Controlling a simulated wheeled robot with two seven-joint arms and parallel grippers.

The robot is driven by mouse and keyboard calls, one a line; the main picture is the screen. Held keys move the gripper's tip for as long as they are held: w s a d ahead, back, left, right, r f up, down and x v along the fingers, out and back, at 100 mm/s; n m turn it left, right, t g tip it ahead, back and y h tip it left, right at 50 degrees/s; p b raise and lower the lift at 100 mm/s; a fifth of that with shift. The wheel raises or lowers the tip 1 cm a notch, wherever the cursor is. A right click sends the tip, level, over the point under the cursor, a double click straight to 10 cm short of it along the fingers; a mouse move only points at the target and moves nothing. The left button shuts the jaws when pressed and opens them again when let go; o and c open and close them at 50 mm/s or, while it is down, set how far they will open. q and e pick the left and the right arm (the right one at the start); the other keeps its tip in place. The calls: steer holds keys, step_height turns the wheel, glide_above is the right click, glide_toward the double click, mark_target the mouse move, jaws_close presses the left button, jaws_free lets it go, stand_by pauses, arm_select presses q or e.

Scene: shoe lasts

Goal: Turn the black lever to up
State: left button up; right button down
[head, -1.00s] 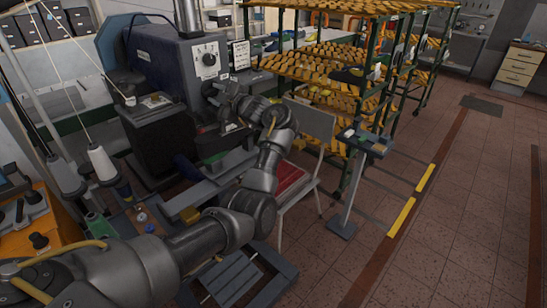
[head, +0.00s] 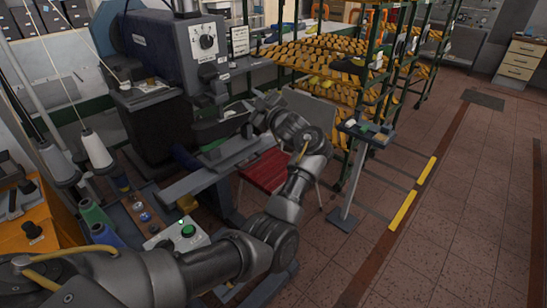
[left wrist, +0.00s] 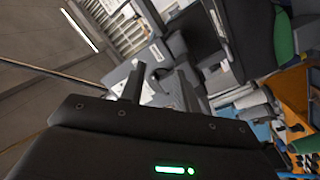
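A round black dial-like control (head: 206,41) sits on a pale plate on the front of the big dark blue-grey machine (head: 160,40). It is the likeliest black lever, but its handle is too small to read, so I cannot tell which way it points. My left gripper (head: 256,103) is lower and to the right of this control, apart from it. In the left wrist view, the two fingers of my left gripper (left wrist: 160,85) stand apart with nothing held between them. A grey machine part with a small dark spot shows beyond them. My right gripper is not in view.
Below the arm are a red seat (head: 264,171) and a box with a green button (head: 188,231). Thread cones (head: 96,150) stand at left. Racks of yellow shoe lasts (head: 320,68) and a small stand (head: 345,190) are at right.

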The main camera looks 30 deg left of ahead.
arm_select(q)
steer(key=w+d+f+m+t+h, duration=0.1)
steer(key=f+m+h, duration=0.1)
steer(key=f, duration=0.5)
steer(key=w+d+f+m+t+h, duration=0.1)
steer(key=d+f+m+t, duration=0.1)
steer(key=f+m, duration=0.2)
steer(key=w+d+f+m+t+h+b, duration=0.1)
steer(key=f+m, duration=0.3)
steer(key=f, duration=0.7)
steer(key=shift+w+d+t+h, duration=0.4)
steer(key=shift+d+h, duration=0.1)
steer(key=shift+h, duration=0.3)
